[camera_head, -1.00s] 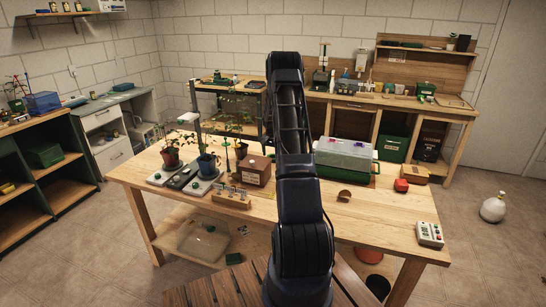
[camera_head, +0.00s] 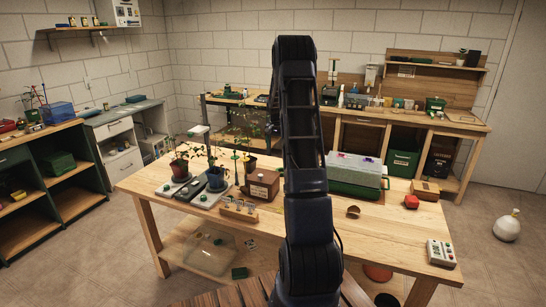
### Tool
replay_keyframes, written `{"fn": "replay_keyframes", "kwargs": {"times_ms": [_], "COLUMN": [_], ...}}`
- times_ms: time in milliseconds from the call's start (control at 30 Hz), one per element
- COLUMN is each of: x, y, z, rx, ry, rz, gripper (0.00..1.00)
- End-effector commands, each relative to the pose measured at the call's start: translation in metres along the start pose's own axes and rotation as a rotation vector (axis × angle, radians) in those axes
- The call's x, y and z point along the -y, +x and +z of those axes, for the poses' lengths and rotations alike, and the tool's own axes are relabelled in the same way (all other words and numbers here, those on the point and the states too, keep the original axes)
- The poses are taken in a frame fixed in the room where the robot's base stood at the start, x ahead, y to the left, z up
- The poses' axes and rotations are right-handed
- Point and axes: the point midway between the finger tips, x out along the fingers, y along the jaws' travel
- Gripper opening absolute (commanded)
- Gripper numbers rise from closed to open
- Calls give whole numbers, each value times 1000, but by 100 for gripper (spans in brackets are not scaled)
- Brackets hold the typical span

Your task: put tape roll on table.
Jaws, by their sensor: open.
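A small brown round thing (camera_head: 353,212) lies on the wooden table (camera_head: 400,228), right of my arm. It may be the tape roll, but it is too small to be sure. My dark arm stands upright in the middle of the view and hides part of the table and the back wall. My gripper cannot be made out; the far end of the arm is hidden behind its nearer links.
Potted plants (camera_head: 216,180), a brown box (camera_head: 262,184) and a wooden rack (camera_head: 239,210) stand left of my arm. Right of it are a lidded case (camera_head: 356,174), a red thing (camera_head: 411,201) and a white device (camera_head: 441,253). The table's front right is mostly clear.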

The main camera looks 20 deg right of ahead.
Motion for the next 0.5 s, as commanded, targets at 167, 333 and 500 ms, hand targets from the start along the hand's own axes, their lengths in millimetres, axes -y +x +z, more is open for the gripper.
{"fn": "replay_keyframes", "kwargs": {"times_ms": [167,333,500], "x": [6,6,2], "y": [-67,-120,-167], "z": [40,82,127], "rx": [-27,-47,-68], "ry": [-66,-130,-193], "rz": [-19,-36,-53], "gripper": [85,85,85]}}
